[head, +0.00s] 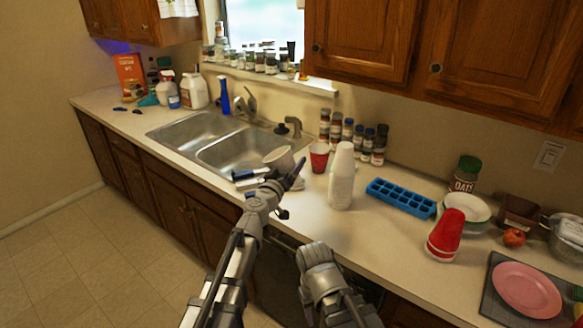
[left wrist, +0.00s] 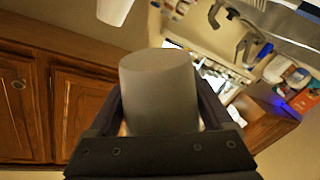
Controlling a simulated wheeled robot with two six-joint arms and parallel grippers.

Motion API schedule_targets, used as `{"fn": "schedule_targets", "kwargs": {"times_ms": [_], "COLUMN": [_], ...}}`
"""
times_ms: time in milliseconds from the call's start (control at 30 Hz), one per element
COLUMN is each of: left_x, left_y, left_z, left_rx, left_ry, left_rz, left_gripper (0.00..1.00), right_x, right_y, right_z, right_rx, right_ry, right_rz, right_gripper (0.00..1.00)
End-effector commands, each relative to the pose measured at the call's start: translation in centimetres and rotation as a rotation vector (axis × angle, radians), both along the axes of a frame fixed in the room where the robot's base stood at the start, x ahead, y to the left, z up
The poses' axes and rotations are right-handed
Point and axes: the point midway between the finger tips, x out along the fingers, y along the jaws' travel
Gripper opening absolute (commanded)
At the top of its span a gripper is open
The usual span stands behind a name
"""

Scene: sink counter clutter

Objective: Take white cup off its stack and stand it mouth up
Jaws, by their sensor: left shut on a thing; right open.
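A tall stack of white cups (head: 342,180) stands mouth down on the counter, its narrow end up. My left gripper (head: 283,178) is shut on a single white cup (head: 279,157), held left of the stack near the sink's front right corner. In the left wrist view that white cup (left wrist: 160,95) sits between the two dark fingers; I cannot tell for certain which way its mouth faces. My right gripper (head: 319,258) is in front of the counter edge, low and apart from the cups; its fingers are hard to make out.
A red cup (head: 319,157) stands just behind, left of the stack. A blue ice tray (head: 401,198) lies to its right, then a red cup stack (head: 445,236) and a bowl (head: 478,208). Spice jars (head: 358,136) line the wall. Counter in front of the stack is clear.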

Motion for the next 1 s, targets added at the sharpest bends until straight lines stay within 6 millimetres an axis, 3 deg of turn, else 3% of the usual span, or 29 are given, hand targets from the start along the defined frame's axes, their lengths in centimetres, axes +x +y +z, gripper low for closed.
{"fn": "schedule_targets", "kwargs": {"times_ms": [400,1000], "left_x": [0.5,4.5], "left_y": [0.4,-1.7], "left_z": [-0.7,-6.3], "left_rx": [0.521,0.511], "left_ry": [-0.200,-0.196], "left_rz": [0.000,0.000], "left_gripper": [0.34,0.34], "right_x": [0.0,0.0], "right_y": [0.0,0.0], "right_z": [-0.7,-6.2], "right_rx": [0.000,0.000], "right_ry": [0.000,0.000], "right_rz": [0.000,0.000], "right_gripper": [0.50,0.50]}}
